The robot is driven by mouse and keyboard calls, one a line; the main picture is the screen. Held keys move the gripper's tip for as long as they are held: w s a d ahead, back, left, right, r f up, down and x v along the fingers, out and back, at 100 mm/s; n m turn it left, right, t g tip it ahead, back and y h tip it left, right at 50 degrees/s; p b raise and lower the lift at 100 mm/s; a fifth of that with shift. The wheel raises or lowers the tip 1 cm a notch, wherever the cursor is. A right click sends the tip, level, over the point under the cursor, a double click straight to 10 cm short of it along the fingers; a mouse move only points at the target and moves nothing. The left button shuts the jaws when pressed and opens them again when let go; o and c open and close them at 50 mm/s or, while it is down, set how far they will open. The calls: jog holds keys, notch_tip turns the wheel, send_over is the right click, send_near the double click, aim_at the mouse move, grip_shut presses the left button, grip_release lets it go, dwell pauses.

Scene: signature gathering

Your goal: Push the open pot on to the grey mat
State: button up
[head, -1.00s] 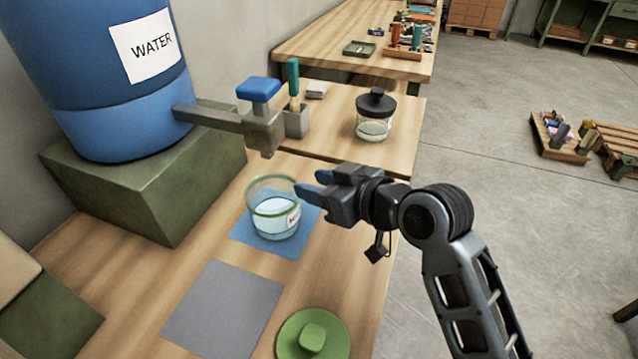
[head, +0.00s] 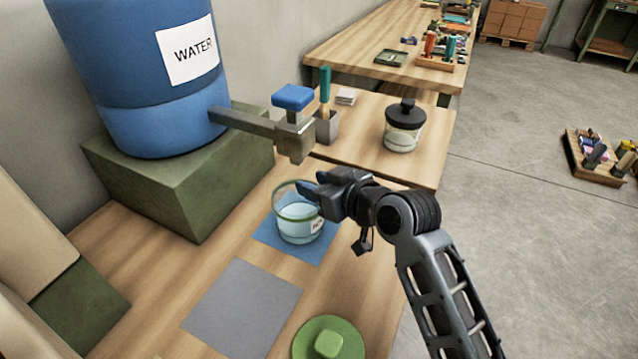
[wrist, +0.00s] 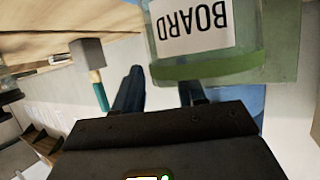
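The open pot (head: 298,228) is clear glass with a green rim, a white label and water inside. It stands upright on the blue mat (head: 320,252), below and in front of the tap. The grey mat (head: 243,308) lies bare on the table, nearer to me and a little left.
A green lid (head: 328,342) lies right of the grey mat, near the table edge. The blue water barrel (head: 160,120) stands on a green block (head: 190,190), its tap (head: 290,140) jutting over the table. A jar with a black lid (head: 402,130) stands farther back.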

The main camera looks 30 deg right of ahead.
grip_shut()
dwell(0.4)
